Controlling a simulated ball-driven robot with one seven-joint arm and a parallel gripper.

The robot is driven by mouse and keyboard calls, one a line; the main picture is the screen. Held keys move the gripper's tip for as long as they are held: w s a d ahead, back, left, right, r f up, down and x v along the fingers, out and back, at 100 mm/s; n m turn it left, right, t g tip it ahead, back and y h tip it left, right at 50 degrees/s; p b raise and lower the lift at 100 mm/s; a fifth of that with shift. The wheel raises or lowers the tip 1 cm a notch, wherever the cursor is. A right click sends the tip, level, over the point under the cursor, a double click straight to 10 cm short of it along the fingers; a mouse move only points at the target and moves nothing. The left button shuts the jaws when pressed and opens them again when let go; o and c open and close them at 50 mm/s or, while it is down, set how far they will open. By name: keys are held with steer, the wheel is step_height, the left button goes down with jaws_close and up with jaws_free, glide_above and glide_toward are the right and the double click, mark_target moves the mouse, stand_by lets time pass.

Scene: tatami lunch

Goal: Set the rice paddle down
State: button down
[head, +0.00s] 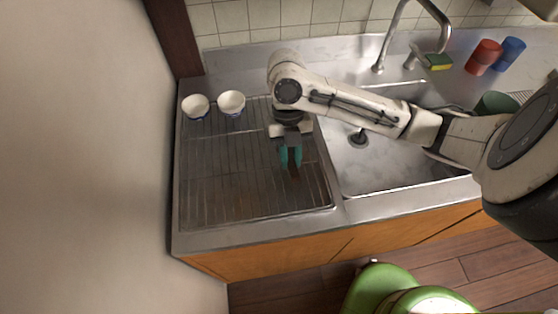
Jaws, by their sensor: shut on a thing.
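My gripper (291,161) points down over the ribbed metal drainboard (220,178), left of the sink. Its teal fingertips are closed on the rice paddle (294,173). Only a small, dark brown part of the paddle shows below the fingertips; the rest is hidden by my gripper or too dark to make out. I cannot tell whether the paddle touches the drainboard.
Two white bowls (231,103) stand at the drainboard's back left. The sink basin (375,160) is to the right, with a faucet (378,66) behind it. A sponge (439,62), red cup (484,56) and blue cup (509,53) are at the back right. The drainboard's left and front are clear.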

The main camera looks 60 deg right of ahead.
steer(key=shift+s+d+f, duration=0.1)
steer(key=shift+f, duration=0.35)
steer(key=shift+f+b, duration=0.15)
steer(key=shift+b, duration=0.15)
steer(key=c, duration=1)
jaws_free()
steer(key=shift+r+p, duration=0.25)
steer(key=shift+p, duration=0.05)
steer(key=b+v, duration=0.1)
steer(key=v, duration=1)
steer(key=shift+d+r, duration=0.1)
steer(key=shift+r, duration=0.3)
